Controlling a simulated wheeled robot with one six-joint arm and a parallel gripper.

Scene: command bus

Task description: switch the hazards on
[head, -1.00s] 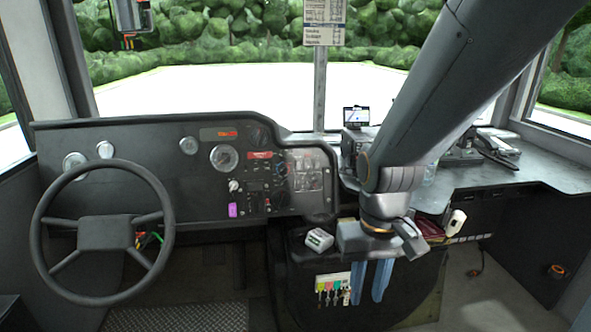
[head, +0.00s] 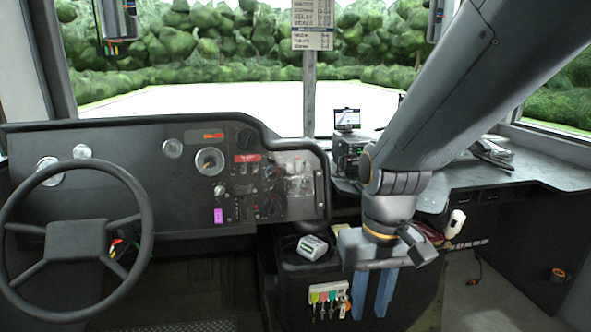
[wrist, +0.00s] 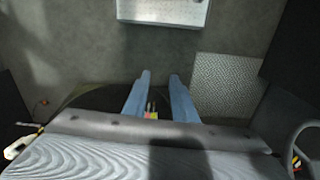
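The dashboard panel (head: 120,150) with gauges, switches and a red label (head: 247,158) stands at the left behind the steering wheel. Several small knobs and switches sit right of the round gauge; I cannot tell which one is for the hazards. My gripper (head: 374,294) hangs pointing down, right of the panel and in front of the console. Its two blue fingers are apart with nothing between them. In the wrist view my gripper (wrist: 160,76) is also open, over the floor.
The steering wheel (head: 78,238) is at the lower left. A grey-white box (head: 312,247) lies on the console beside my gripper, with coloured key tags (head: 328,293) hanging below. A small screen (head: 347,119) stands behind my arm. A side counter (head: 510,178) runs along the right.

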